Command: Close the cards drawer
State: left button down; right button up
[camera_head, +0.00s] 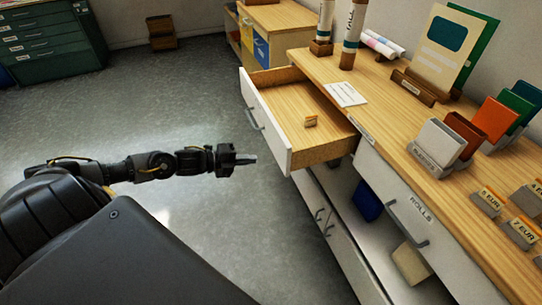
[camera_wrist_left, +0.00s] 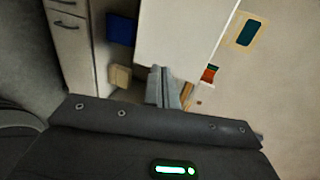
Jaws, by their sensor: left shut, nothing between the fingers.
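The cards drawer (camera_head: 305,117) is pulled well out of the wooden counter in the head view. My left gripper (camera_head: 252,159) is shut and empty, just left of the drawer front's near end. In the left wrist view the shut fingers (camera_wrist_left: 163,88) point at the white drawer front (camera_wrist_left: 180,35). I cannot tell whether they touch it. My right gripper is not in view.
A closed drawer labelled ROLLS (camera_head: 401,210) sits nearer in the same counter. Below are an open shelf with a blue item (camera_head: 368,200) and a cabinet with handles. Card holders (camera_head: 443,146) stand on top.

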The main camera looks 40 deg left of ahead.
aim_at(280, 155)
pick_arm(q)
jog(key=x, duration=0.2)
jog(key=p+x, duration=0.1)
jog(key=x, duration=0.2)
jog(key=r+x, duration=0.1)
jog(key=x, duration=0.2)
jog(key=shift+w+d, duration=0.1)
jog(key=shift+w, duration=0.05)
